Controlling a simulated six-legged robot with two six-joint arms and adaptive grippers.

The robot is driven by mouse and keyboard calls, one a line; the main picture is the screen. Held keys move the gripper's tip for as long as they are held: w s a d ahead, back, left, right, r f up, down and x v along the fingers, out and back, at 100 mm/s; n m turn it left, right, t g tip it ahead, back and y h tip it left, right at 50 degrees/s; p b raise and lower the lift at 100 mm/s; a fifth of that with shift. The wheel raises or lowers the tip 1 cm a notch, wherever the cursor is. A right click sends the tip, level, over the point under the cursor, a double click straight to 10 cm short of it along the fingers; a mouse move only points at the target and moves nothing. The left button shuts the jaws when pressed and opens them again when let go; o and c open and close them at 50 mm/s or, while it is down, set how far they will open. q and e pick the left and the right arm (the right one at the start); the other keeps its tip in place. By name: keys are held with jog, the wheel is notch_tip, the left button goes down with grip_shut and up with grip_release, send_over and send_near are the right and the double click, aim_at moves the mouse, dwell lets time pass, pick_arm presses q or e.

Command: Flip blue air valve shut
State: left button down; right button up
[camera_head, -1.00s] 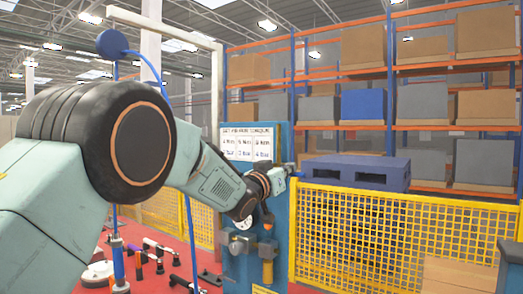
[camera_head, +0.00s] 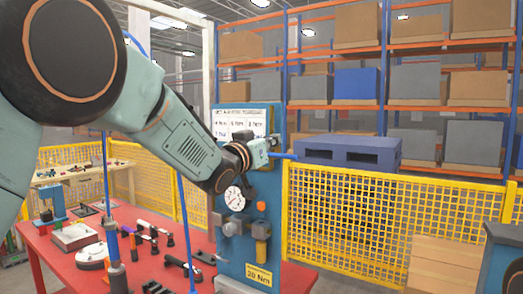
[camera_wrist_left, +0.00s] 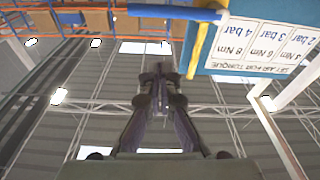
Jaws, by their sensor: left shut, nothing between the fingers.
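The blue air valve handle (camera_head: 285,156) sticks out sideways, about level, past the right edge of the blue panel (camera_head: 279,200) in the head view. In the left wrist view the blue handle (camera_wrist_left: 170,12) lies across the top. My left gripper (camera_wrist_left: 159,72) is shut and empty, its dark fingers together. In that view the fingertips are below the handle, with a visible gap in the picture; depth is hard to tell. In the head view my left wrist is in front of the panel and its fingers are hard to make out. My right gripper is not in view.
A red table (camera_head: 65,263) with several tools stands left. A yellow mesh fence (camera_head: 350,215) runs behind, with racks (camera_head: 446,103) beyond it.

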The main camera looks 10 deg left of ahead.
pick_arm(q)
jog(key=b+v, duration=0.1)
jog(key=v, duration=0.3)
jog(key=shift+s+a, duration=0.15)
jog(key=shift+s, duration=0.1)
jog(key=s+a+f+n+g+y+b, duration=0.1)
jog(key=s+a+f+g+y+b, duration=0.2)
jog(key=f, duration=1.1)
jog(key=s+a+f+g+b, duration=0.15)
jog(key=s+f, duration=0.45)
jog(key=f, duration=0.8)
jog(key=s+a+f+n+g+y+b, duration=0.1)
jog(key=s+f+g+y, duration=0.2)
jog(key=f, duration=1.1)
jog(key=s+a+f+g+b, duration=0.1)
jog(key=s+f+g+b, duration=0.3)
jog(key=s+f, duration=1.2)
jog(key=s+f+n+g+b, duration=0.1)
jog(key=s+f+g+b, duration=0.4)
jog(key=s+f, duration=1.1)
jog(key=s+g, duration=0.2)
jog(key=s, duration=0.4)
jog(key=shift+a+f, duration=0.35)
jog(key=shift+a, duration=0.05)
